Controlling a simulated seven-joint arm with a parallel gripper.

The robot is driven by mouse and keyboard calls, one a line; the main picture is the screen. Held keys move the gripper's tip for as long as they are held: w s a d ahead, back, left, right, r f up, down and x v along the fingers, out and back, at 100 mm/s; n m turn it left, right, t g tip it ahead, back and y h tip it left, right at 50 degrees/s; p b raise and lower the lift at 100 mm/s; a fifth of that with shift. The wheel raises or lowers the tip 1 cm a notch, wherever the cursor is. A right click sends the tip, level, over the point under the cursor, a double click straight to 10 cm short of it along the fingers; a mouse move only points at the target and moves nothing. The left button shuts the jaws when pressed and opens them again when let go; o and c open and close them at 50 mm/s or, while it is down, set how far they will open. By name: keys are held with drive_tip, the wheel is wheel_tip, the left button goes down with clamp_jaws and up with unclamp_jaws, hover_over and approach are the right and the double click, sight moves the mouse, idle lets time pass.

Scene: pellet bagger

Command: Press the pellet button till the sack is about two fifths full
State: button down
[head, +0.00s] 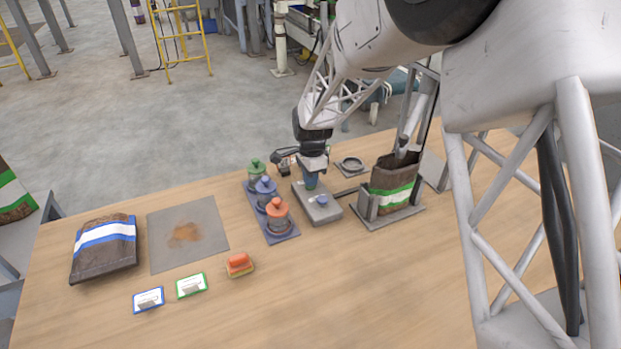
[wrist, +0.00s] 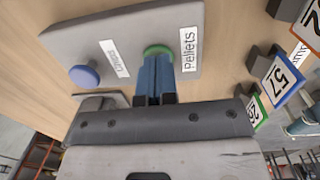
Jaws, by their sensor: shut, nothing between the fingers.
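The grey button box (head: 327,214) stands on the table, with a blue button (head: 321,200) on its near side. In the wrist view a green button (wrist: 158,49) sits beside the "Pellets" label (wrist: 188,49), and the blue button (wrist: 84,75) is farther left. My gripper (head: 311,186) is shut and empty, pointing down at the box. In the wrist view its fingertips (wrist: 156,60) are at the green button and partly cover it; I cannot tell if it is pressed in. The brown sack (head: 392,186) with a green band stands upright in its stand; its fill level is not visible.
Green, blue and orange lidded pots (head: 277,212) stand on a blue-grey tray left of the box. Number tags (wrist: 281,78) show in the wrist view. A blue-banded sack (head: 104,248), a stained mat (head: 212,213), two cards and an orange-topped sponge (head: 239,264) lie farther left.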

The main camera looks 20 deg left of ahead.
drive_tip(key=shift+s+d+f, duration=0.1)
drive_tip(key=shift+f, duration=0.1)
idle(0.6)
wheel_tip(320, 180, up, 14)
drive_tip(key=w, duration=0.1)
drive_tip(key=shift+r, duration=0.2)
idle(0.4)
drive_tip(key=shift+w, duration=0.1)
drive_tip(key=s+d+r+n+t, duration=0.1)
drive_tip(key=s+d+r, duration=0.3)
drive_tip(key=d, duration=0.5)
drive_tip(key=s+d+r+n, duration=0.2)
drive_tip(key=s+d+r, duration=0.15)
drive_tip(key=d, duration=0.65)
drive_tip(key=s+d+r+n+t, duration=0.1)
drive_tip(key=s+d+r, duration=0.3)
drive_tip(key=d, duration=0.5)
drive_tip(key=s+d+f+n, duration=0.1)
drive_tip(key=s+d+n, duration=0.1)
drive_tip(key=s+d, duration=0.6)
drive_tip(key=s+d+f+n+t, duration=0.1)
drive_tip(key=s+d+f+n, duration=0.1)
drive_tip(key=s+d, duration=0.6)
drive_tip(key=s, duration=0.6)
drive_tip(key=shift+s+d+n, duration=0.35)
drive_tip(key=shift+d+n, duration=0.05)
